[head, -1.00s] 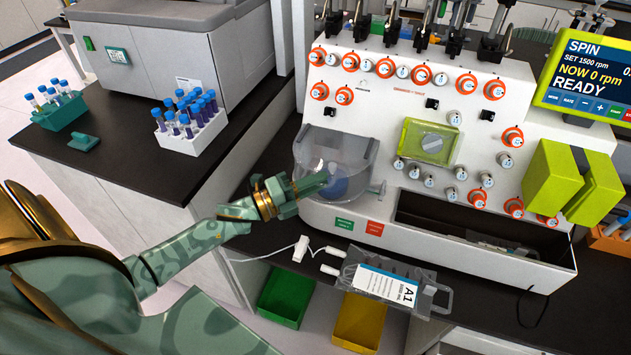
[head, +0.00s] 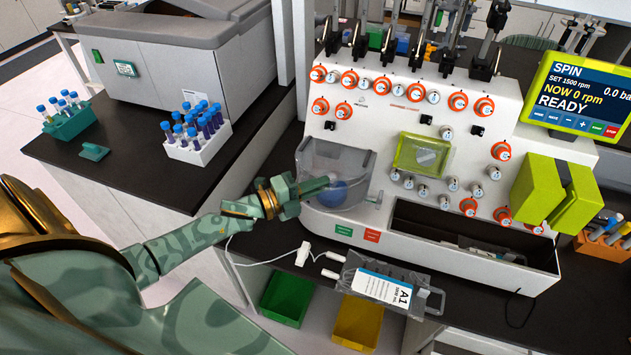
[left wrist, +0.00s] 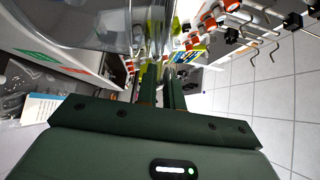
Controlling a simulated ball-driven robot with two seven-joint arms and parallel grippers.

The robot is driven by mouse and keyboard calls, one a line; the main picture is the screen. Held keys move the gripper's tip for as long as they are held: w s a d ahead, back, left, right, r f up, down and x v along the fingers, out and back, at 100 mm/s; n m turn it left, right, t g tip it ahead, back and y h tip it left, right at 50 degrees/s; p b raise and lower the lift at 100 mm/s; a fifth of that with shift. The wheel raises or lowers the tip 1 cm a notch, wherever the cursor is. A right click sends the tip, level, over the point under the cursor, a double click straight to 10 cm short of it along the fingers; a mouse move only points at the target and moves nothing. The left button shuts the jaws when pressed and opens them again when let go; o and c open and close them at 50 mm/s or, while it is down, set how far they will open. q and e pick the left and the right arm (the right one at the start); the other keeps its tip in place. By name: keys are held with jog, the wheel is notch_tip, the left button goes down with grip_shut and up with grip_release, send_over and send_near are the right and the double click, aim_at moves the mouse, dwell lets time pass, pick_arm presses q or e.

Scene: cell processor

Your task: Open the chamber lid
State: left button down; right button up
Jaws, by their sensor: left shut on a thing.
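The chamber lid (head: 312,170) is a clear, curved cover at the left front of the white cell processor (head: 395,115). A blue round part (head: 333,194) shows through it. My left gripper (head: 318,185) reaches in from the left and its fingertips overlap the lid's front. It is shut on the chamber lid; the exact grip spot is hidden. In the left wrist view the fingers (left wrist: 161,85) are close together, with the clear curved lid (left wrist: 75,22) at upper left. How far the lid stands open is hard to tell. My right gripper is not in view.
A green and a red button (head: 358,234) lie below the chamber. A bag labelled A1 (head: 385,288) rests on the dark bench in front. Green (head: 287,298) and yellow (head: 358,322) bins stand below. A white tube rack (head: 197,140) is on the left bench.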

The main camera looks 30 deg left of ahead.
pick_arm(q)
jog(key=w+a+r+n+g+y+p, duration=0.1)
jog(key=w+a+r+n+g+p, duration=0.2)
jog(key=w+r+p, duration=1)
jog(key=shift+w+a+r+g, duration=0.4)
jog(key=shift+w+r, duration=0.75)
jog(key=shift+r, duration=0.45)
jog(key=c, duration=1.8)
grip_release()
